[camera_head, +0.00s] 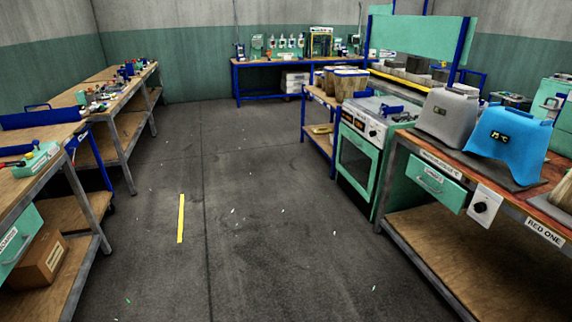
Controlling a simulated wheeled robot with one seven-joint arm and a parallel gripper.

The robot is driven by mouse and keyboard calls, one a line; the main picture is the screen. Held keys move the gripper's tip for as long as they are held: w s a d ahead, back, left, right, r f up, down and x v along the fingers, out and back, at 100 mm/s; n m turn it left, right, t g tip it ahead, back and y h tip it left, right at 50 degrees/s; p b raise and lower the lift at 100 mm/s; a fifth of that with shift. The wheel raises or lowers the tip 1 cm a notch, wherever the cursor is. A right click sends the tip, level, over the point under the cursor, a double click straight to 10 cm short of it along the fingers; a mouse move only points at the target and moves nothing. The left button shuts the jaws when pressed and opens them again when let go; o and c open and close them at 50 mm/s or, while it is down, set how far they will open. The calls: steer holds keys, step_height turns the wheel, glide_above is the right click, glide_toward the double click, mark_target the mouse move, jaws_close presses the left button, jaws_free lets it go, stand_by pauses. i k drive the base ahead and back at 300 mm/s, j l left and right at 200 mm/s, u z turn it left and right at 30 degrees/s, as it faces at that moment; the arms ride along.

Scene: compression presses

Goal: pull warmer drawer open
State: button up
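A green drawer front (436,185) with a bar handle sits under the top of the right workbench, left of a white panel with a black knob (481,207). The drawer looks shut. A white label (440,165) is on the bench edge above it, too small to read surely. Another green drawer front (18,240) with a label shows under the left bench, partly cut off by the picture edge. I cannot tell from the labels which one is the warmer drawer. My gripper is not in view.
A cardboard box (38,262) lies on the left lower shelf. The floor (255,220) between the benches is clear except for small litter.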

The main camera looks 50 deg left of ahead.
mark_target(363, 176)
steer(key=u, duration=1.35)
steer(key=i+j, duration=0.25)
steer(key=i, duration=1)
steer(key=i+j+u, duration=0.15)
steer(key=i, duration=1.05)
steer(key=i+j, duration=0.15)
steer(key=i, duration=1.1)
steer(key=j+u, duration=0.05)
steer(key=j, duration=0.05)
